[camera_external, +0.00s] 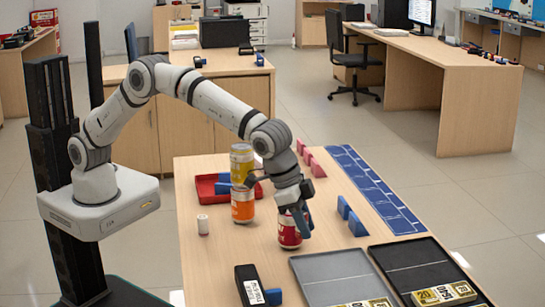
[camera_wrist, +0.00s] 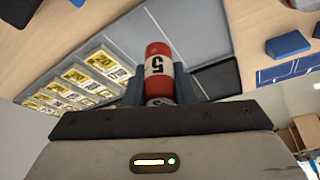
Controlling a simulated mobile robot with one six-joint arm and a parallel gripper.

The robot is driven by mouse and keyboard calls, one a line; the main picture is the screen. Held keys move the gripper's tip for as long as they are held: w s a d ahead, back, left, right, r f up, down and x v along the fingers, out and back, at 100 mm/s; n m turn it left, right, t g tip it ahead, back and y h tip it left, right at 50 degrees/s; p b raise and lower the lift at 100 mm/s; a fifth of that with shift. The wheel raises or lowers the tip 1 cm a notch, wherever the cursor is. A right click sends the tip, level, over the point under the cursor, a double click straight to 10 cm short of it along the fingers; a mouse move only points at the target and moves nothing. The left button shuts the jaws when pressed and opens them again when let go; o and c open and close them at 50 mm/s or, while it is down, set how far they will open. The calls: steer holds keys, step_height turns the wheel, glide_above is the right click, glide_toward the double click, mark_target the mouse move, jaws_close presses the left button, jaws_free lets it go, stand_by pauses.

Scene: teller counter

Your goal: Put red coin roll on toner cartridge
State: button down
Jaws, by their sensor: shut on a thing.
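In the wrist view the red roll (camera_wrist: 158,62), with a white band marked 5, sits between the two fingers. I cannot tell whether its base touches the counter. A black box with a white label and a blue end, apparently the toner cartridge (camera_external: 248,284), lies at the near left of the counter, left of the grey tray.
An orange roll (camera_external: 243,206) and a yellow roll (camera_external: 241,158) stand left of my gripper, by a red tray (camera_external: 206,187). A small white cylinder (camera_external: 203,224) stands farther left. A grey tray (camera_external: 325,267) and a black tray (camera_external: 405,262) with banknotes are in front. Blue blocks (camera_external: 356,223) stand right.

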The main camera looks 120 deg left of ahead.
mark_target(262, 298)
steer(key=s+d+r+m+h+p, duration=0.1)
steer(key=s+d+m+p, duration=0.1)
steer(key=d, duration=0.3)
steer(key=s+d+r+m+p, duration=0.1)
steer(key=s+d+r, duration=0.1)
steer(key=d, duration=0.4)
steer(key=shift+m, duration=0.3)
steer(key=f, duration=0.6)
steer(key=shift+w+d+f, duration=0.15)
steer(key=shift+d+f, duration=0.1)
steer(key=shift+d, duration=0.05)
steer(key=shift+f+p, duration=0.4)
steer(key=shift+f, duration=1.55)
steer(key=shift+f, duration=0.15)
steer(key=c, duration=1.2)
jaws_free()
